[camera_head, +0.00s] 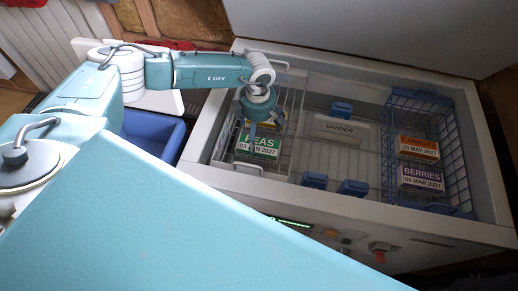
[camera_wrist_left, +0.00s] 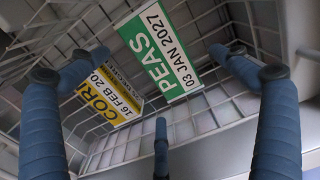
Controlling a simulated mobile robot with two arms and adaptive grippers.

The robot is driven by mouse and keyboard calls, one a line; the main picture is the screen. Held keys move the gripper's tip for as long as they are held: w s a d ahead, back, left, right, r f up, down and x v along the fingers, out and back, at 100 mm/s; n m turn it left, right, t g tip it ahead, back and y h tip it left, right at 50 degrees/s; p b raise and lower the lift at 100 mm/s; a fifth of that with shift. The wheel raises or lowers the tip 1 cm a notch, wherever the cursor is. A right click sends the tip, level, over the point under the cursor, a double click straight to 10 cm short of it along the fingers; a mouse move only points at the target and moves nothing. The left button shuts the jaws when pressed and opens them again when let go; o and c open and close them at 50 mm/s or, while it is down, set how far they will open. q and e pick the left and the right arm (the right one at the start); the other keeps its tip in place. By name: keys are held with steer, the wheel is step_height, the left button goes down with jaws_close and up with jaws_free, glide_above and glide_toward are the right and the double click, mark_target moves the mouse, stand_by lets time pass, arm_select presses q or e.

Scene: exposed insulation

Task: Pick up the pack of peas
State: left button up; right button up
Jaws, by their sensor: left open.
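The pack of peas (camera_head: 262,148) has a green and white label reading PEAS, 03 JAN 2027. It lies in the white wire basket at the left end of the chest freezer. In the left wrist view the peas pack (camera_wrist_left: 160,50) is ahead, between and beyond my fingers. My left gripper (camera_head: 252,128) reaches down into that basket over the pack. Its blue fingers (camera_wrist_left: 158,120) are spread open, with nothing between them that I can see touching. The gripper partly covers the pack in the head view. My right gripper is not in view.
A yellow corn pack (camera_wrist_left: 105,95) lies beside the peas. The white wire basket (camera_head: 292,100) has close walls around my gripper. A divider (camera_head: 338,130) stands mid-freezer. A blue basket (camera_head: 455,165) at right holds carrots (camera_head: 419,148) and berries (camera_head: 421,178). A blue bin (camera_head: 150,135) is outside, left.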

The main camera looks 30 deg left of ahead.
mark_target(260, 141)
arm_select(q)
steer(key=f+b, duration=0.1)
steer(key=f, duration=0.1)
steer(key=f+b, duration=0.2)
steer(key=f, duration=0.1)
steer(key=f+b, duration=0.1)
steer(key=f, duration=0.1)
steer(key=shift+w+d+f+b, duration=0.15)
steer(key=shift+w+f+b, duration=0.1)
steer(key=shift+w+b, duration=0.1)
steer(key=shift+r, duration=0.1)
steer(key=shift+c, duration=0.3)
steer(key=c, duration=1.6)
steer(key=shift+r, duration=0.15)
